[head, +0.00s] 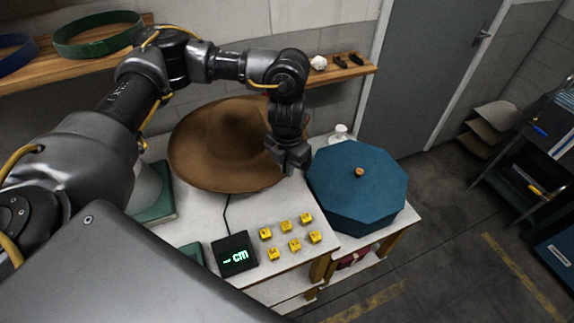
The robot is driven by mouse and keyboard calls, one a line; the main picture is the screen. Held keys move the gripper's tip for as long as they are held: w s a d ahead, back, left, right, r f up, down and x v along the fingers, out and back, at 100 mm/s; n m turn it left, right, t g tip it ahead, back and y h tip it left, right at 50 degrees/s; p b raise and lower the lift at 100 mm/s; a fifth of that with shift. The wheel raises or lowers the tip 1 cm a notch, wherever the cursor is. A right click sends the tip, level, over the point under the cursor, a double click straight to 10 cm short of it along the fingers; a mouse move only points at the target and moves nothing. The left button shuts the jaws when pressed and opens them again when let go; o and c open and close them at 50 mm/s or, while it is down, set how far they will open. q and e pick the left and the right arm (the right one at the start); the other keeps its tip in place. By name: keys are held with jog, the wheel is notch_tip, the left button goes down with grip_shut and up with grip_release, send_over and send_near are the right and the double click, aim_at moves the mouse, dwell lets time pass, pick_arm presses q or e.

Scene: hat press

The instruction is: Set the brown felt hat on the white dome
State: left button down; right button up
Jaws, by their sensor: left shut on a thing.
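The brown felt hat (222,150) has a wide brim and a rounded crown, and it is above the left part of the white table. My left gripper (290,166) points down at the right edge of the hat and is shut on its brim. The hat sits over or beside a pale rounded form (147,188) on a green base (160,207), partly covered by my arm. This may be the white dome, but I cannot tell whether the hat touches it. My right gripper is not in view.
A blue octagonal box (358,186) stands at the table's right. Several yellow blocks (285,227) and a black display (234,254) lie in front. A small white bottle (340,134) stands behind the box. A wooden shelf (345,73) runs along the wall.

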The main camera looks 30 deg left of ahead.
pick_arm(q)
jog(key=shift+f+b, duration=3.95)
jog(key=shift+f, duration=1.3)
jog(key=c, duration=1.5)
grip_release()
jog(key=shift+o, duration=0.2)
notch_tip(320, 180, up, 11)
jog(key=shift+f+b, duration=0.1)
jog(key=shift+b, duration=0.4)
